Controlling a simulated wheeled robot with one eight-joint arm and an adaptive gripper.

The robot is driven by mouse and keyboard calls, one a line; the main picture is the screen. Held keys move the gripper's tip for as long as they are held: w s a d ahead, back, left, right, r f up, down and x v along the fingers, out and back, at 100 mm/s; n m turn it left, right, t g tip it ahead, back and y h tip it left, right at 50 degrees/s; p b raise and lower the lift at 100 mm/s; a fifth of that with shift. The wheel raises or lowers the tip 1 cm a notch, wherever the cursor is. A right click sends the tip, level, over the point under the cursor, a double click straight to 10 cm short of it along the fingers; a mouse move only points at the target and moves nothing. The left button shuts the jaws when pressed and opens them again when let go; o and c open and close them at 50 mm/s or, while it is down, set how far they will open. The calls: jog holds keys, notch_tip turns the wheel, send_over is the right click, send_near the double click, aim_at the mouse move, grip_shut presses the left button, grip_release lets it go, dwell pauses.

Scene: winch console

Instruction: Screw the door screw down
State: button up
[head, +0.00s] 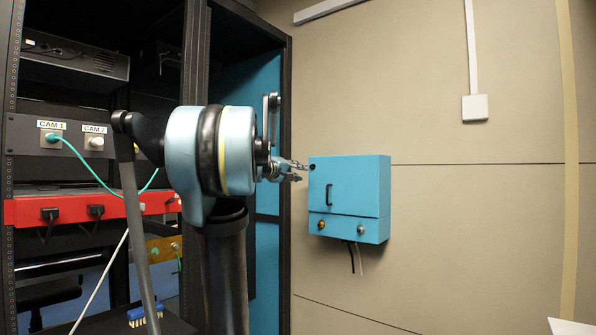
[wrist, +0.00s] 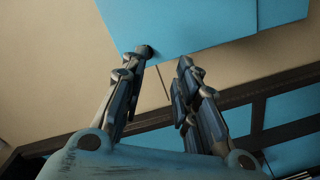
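The blue wall box (head: 349,229) has a door (head: 352,180) with a dark handle (head: 329,195). A small dark door screw (head: 312,166) sits at the door's upper left corner. In the wrist view the dark round screw (wrist: 146,51) shows at the edge of the blue box, by the left fingertip; whether they touch I cannot tell. My gripper (head: 301,172) is just left of the box, near the screw. In the wrist view my gripper (wrist: 164,63) has its fingers apart, with nothing between their tips.
A dark rack (head: 272,180) stands on the left behind my arm, with a red panel (head: 90,207) and CAM sockets. Two knobs sit on the box's lower panel, and cables hang below it.

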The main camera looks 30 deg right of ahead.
aim_at(310, 167)
jog(key=shift+w+d+r, duration=0.35)
jog(key=shift+w+d, duration=0.25)
jog(key=shift+d, duration=0.7)
jog(key=shift+w+d+r, duration=0.3)
jog(key=shift+w+d, duration=0.35)
jog(key=shift+d, duration=0.65)
jog(key=shift+w+d+r, duration=0.35)
jog(key=shift+w+d, duration=0.25)
jog(key=shift+d, duration=0.7)
